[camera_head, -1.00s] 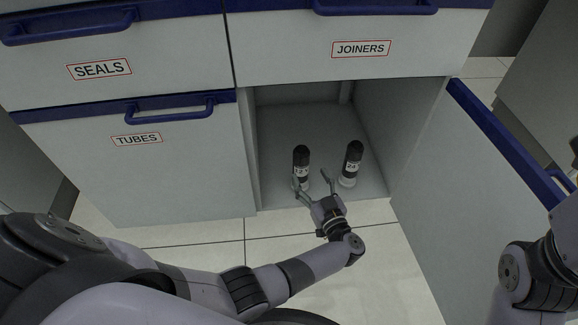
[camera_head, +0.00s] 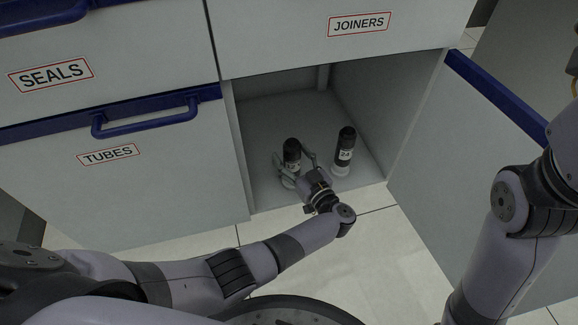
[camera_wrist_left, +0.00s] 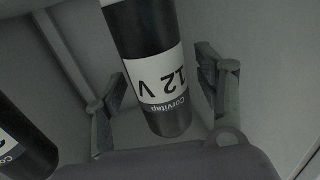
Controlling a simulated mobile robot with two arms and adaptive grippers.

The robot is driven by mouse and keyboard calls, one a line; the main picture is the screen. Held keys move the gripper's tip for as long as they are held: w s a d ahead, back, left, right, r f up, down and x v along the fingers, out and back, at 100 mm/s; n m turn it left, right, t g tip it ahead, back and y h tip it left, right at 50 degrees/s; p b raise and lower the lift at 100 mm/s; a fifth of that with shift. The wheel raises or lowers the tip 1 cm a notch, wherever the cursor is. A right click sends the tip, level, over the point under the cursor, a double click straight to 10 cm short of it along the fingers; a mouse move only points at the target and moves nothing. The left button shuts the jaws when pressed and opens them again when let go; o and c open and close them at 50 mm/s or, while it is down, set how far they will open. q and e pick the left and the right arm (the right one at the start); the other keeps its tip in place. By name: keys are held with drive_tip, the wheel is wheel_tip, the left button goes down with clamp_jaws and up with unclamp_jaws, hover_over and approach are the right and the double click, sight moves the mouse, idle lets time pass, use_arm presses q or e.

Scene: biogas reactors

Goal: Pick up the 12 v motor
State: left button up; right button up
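The 12 V motor (camera_head: 291,152) is a dark cylinder with a white label, upright on a pale base inside the open cabinet. In the left wrist view the motor (camera_wrist_left: 150,60) shows its "12 V" label between the fingers. My left gripper (camera_head: 296,165) is open around the motor, with a finger on each side; in the wrist view both fingers (camera_wrist_left: 165,95) stand apart from it. A second, similar motor marked 24 (camera_head: 345,150) stands to the right. It partly shows at the left edge of the wrist view (camera_wrist_left: 22,145). My right gripper is not in view.
The cabinet floor (camera_head: 262,190) is otherwise clear. The open blue-edged door (camera_head: 440,170) is on the right, with my right arm in front of it. Closed drawers labelled SEALS (camera_head: 50,75), TUBES (camera_head: 108,155) and JOINERS (camera_head: 359,23) surround the opening.

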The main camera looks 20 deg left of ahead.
use_arm(q)
clamp_jaws()
idle(0.7)
